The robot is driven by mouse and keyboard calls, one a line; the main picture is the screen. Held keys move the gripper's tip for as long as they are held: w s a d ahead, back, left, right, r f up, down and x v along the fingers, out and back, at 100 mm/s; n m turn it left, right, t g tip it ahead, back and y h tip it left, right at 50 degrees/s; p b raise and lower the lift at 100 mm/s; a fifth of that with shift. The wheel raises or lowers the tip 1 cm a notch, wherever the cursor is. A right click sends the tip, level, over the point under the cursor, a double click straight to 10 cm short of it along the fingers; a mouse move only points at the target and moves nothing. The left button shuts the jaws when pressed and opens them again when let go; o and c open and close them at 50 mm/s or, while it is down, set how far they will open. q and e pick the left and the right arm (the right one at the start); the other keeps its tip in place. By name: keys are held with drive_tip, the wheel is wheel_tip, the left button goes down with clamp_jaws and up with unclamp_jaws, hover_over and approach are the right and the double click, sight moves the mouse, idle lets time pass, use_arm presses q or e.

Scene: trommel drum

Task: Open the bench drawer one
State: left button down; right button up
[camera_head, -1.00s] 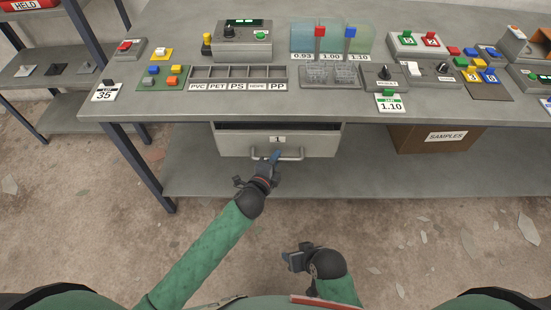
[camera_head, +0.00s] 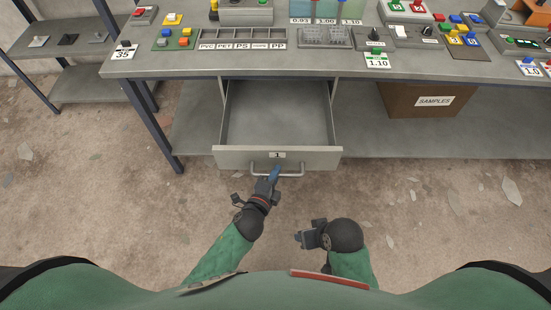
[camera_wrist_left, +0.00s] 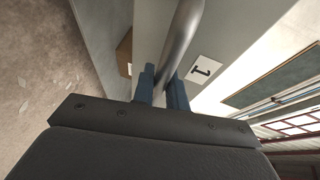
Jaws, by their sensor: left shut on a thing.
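The bench drawer one (camera_head: 230,158) is a grey drawer under the bench, with a "1" label on its front. It is pulled well out, and its bare interior shows from above. Its bar handle (camera_head: 292,174) runs along the front. My left gripper (camera_head: 274,174) is shut on the handle, near its middle. In the left wrist view the blue fingers (camera_wrist_left: 162,88) sit on either side of the handle bar (camera_wrist_left: 181,40), beside the "1" label. My right gripper (camera_head: 305,237) is held low in front of my body, away from the drawer; its finger gap is not clear.
The bench top (camera_head: 200,65) carries a sorting tray (camera_head: 243,40), switches and coloured blocks. A cardboard box marked SAMPLES (camera_head: 405,101) stands under the bench to the right. A bench leg (camera_head: 150,125) is left of the drawer. The floor in front is open, with scattered chips.

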use_arm(q)
drive_tip(key=shift+s, duration=2.7)
use_arm(e)
drive_tip(key=shift+a+f, duration=0.1)
drive_tip(key=shift+f, duration=0.1)
use_arm(q)
drive_tip(key=c, duration=1.4)
unclamp_jaws()
use_arm(e)
drive_tip(key=shift+w, duration=0.1)
use_arm(q)
drive_tip(key=b+v, duration=0.1)
drive_tip(key=v, duration=0.6)
drive_tip(key=shift+s+a+b, duration=0.15)
drive_tip(key=shift+s+b, duration=0.15)
use_arm(e)
drive_tip(key=shift+w+a+f+y, duration=0.25)
drive_tip(key=shift+a+f+y, duration=0.15)
drive_tip(key=shift+a+f, duration=0.65)
drive_tip(key=shift+d, duration=0.1)
drive_tip(key=shift+t, duration=0.3)
